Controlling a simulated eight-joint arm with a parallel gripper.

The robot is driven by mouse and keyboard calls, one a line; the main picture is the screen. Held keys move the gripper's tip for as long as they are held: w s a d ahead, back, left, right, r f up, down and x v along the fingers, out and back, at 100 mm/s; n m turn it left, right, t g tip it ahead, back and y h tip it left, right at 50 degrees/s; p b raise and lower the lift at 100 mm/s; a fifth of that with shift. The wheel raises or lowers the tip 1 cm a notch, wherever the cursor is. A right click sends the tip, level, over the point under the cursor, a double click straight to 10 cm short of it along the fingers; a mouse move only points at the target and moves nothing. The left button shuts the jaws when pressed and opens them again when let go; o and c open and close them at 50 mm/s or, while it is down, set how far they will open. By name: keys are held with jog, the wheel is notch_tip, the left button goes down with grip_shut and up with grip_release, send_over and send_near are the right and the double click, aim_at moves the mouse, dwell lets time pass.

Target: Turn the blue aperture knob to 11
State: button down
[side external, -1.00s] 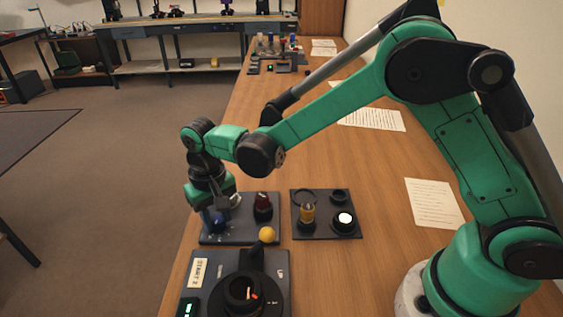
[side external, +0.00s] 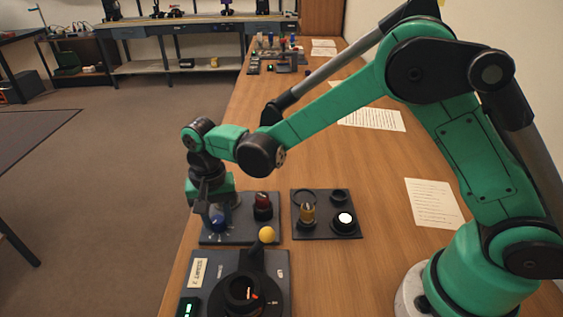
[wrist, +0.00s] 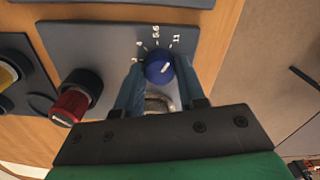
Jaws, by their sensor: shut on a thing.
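The blue aperture knob (wrist: 157,66) stands on a dark grey panel (wrist: 95,40) in the wrist view. A short white mark on its top slants up and right. White printed numbers, including 5.6 and 11, arc around its far side; 11 is at the upper right. I cannot tell exactly which number the mark meets. My gripper (wrist: 158,70) is shut on the knob, one finger on each side. In the side external view the blue knob (side external: 217,222) is partly hidden by my gripper (side external: 212,213).
A red knob (wrist: 70,105) stands on the same panel, left of my gripper. A tray (side external: 297,228) with a yellow part (side external: 307,212) sits to the right. A unit with a yellow ball (side external: 267,235) stands nearer the camera. Papers (side external: 435,203) lie on the table.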

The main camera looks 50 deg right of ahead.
aim_at(219, 218)
jog(key=c, duration=0.5)
grip_release()
jog(key=shift+r, duration=2.8)
jog(key=shift+d+r, duration=0.15)
jog(key=shift+r, duration=0.05)
jog(key=s+d+r+n+t, duration=0.3)
jog(key=s+d, duration=0.2)
jog(key=d, duration=0.1)
jog(key=s+d+r+n+t, duration=0.3)
jog(key=s+d+t, duration=0.1)
jog(key=s+d, duration=0.2)
jog(key=shift+d, duration=0.25)
